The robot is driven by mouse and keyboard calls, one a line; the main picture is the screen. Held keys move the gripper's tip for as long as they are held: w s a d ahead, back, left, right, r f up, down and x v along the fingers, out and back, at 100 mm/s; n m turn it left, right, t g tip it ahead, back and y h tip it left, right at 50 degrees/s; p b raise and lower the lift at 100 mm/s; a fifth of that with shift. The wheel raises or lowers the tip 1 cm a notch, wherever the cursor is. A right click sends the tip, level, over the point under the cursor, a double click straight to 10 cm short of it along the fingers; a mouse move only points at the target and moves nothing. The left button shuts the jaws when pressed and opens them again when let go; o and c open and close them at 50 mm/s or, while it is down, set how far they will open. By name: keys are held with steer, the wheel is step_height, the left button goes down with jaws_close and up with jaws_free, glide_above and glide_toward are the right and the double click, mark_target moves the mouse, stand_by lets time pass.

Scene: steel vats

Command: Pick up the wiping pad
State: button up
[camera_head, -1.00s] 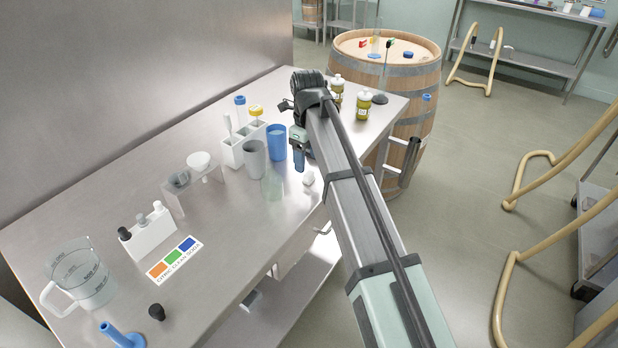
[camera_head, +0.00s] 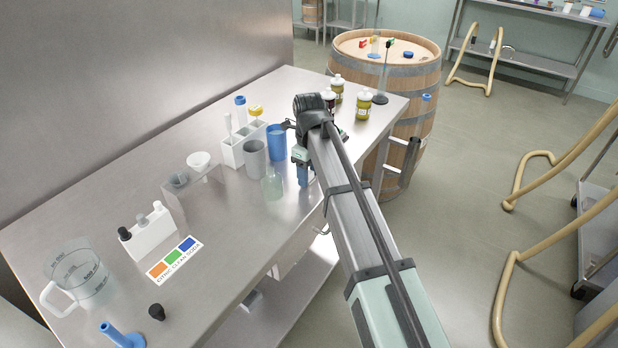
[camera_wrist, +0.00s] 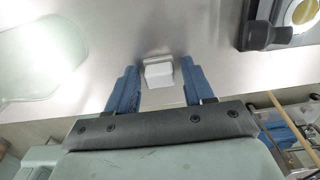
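The wiping pad, a small white block (camera_wrist: 158,72), lies on the steel bench in the wrist view. My gripper (camera_wrist: 158,82) is open, with one blue finger on each side of the pad. Metal surface shows between the pad and each finger, so they look apart. In the head view my gripper (camera_head: 303,174) is low over the front edge of the bench, and it hides the pad there.
A clear glass vessel (camera_head: 272,186), a grey cup (camera_head: 254,159) and a blue cup (camera_head: 277,143) stand just left of my gripper.

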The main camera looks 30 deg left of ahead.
steer(key=c, duration=0.8)
step_height(320, 180, up, 9)
steer(key=shift+w+r, duration=0.15)
steer(key=shift+r, duration=0.05)
steer(key=w+a, duration=0.1)
steer(key=w, duration=0.2)
steer(key=w+a, duration=0.2)
steer(key=w, duration=0.2)
steer(key=w+a+f, duration=0.1)
steer(key=w, duration=0.3)
steer(key=shift+w+a, duration=0.2)
steer(key=shift+w, duration=0.05)
steer(key=shift+w+f, duration=0.2)
steer(key=shift+w, duration=0.2)
